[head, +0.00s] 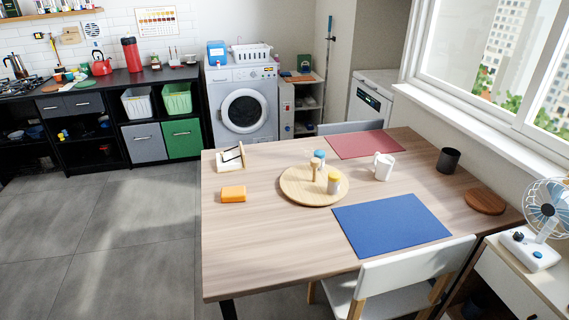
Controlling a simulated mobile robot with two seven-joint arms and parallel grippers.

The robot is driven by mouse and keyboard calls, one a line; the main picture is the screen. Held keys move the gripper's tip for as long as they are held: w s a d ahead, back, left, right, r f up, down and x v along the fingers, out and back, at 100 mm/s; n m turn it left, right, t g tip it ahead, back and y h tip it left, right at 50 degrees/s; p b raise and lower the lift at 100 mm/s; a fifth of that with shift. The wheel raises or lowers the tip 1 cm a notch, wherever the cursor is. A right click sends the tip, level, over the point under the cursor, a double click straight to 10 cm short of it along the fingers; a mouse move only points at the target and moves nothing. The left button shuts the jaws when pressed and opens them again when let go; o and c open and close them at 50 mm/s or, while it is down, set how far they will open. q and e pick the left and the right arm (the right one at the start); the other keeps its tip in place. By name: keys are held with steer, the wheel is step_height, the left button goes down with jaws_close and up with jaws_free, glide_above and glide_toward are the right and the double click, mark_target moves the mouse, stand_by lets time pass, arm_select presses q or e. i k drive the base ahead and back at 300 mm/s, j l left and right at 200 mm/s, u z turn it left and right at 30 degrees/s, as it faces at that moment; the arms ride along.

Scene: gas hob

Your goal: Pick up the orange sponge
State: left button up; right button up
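An orange sponge (233,194) lies flat on the wooden table (260,249), near its left edge. It sits just in front of a small wooden holder (233,158) and left of a round wooden board (300,197). Nothing touches the sponge or covers it. Neither of my grippers shows in the head view.
Shakers stand on the round board. A white mug (383,166), a dark cup (448,160), a blue mat (391,224) and a red mat (366,144) are farther right. A white chair (413,268) is at the front. Floor (110,240) left of the table is clear.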

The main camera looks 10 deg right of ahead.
mark_target(237, 194)
steer(key=j+z, duration=0.1)
steer(key=z, duration=0.35)
steer(key=i+j+z, duration=0.1)
steer(key=z, duration=0.35)
steer(key=j+z, duration=0.15)
steer(key=z, duration=0.3)
steer(key=j+z, duration=0.1)
steer(key=z, duration=0.3)
steer(key=j+z, duration=0.25)
steer(key=k+j+z, duration=0.25)
steer(key=j, duration=0.15)
steer(key=j+z, duration=0.3)
steer(key=k+j+z, duration=0.1)
steer(key=j, duration=0.25)
steer(key=k+j, duration=0.3)
steer(key=k+j+z, duration=0.15)
steer(key=j, duration=0.2)
